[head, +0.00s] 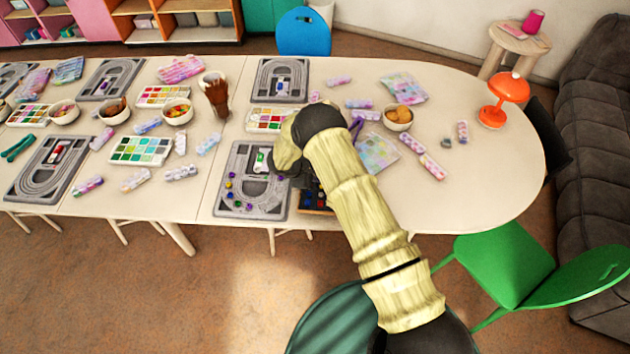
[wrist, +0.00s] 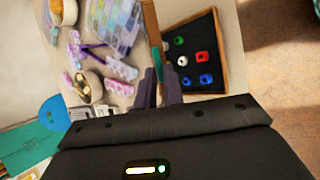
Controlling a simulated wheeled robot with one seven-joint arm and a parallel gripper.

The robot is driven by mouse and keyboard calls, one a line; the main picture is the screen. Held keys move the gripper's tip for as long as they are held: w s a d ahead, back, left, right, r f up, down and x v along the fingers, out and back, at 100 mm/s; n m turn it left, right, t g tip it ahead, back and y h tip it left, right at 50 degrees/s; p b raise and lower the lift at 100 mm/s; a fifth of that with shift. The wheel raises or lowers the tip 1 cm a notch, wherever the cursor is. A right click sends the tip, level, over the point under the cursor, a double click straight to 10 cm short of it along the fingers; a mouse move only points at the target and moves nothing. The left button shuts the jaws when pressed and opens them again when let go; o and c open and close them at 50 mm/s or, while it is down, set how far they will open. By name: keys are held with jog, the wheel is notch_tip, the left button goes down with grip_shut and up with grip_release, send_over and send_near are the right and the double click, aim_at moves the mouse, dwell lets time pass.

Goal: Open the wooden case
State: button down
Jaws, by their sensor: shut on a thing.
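The wooden case (wrist: 220,28) shows in the wrist view with its inside uncovered: a dark lining with red, blue, green and white pieces. A narrow brown wooden panel (wrist: 152,28), seen nearly edge-on, rises along its left side and looks like the lid. My gripper (wrist: 160,82) is at the foot of this panel, its dark fingers close together and shut on what looks like the lid; the exact contact is hard to see. In the head view the case (head: 318,211) shows only in part beside my gripper (head: 296,176), and my arm hides the rest.
A grey track board (head: 240,208) with small coloured beads lies just left of the case. A bowl of snacks (head: 398,116), bead packs and a paint tray (head: 268,120) lie beyond. A green chair (head: 505,270) stands in front.

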jog(key=shift+w+d+r+p, duration=0.15)
jog(key=shift+w+r+p, duration=0.45)
jog(key=shift+p, duration=1.35)
jog(key=shift+w+f, duration=0.1)
jog(key=shift+f, duration=0.05)
jog(key=c, duration=1.5)
grip_release()
jog(key=shift+w, duration=0.1)
jog(key=shift+a+r, duration=0.2)
jog(key=shift+r, duration=0.2)
jog(key=p+v, duration=0.3)
jog(key=v, duration=0.4)
jog(key=shift+s+a, duration=0.1)
jog(key=shift+s, duration=0.15)
jog(key=shift+w, duration=0.1)
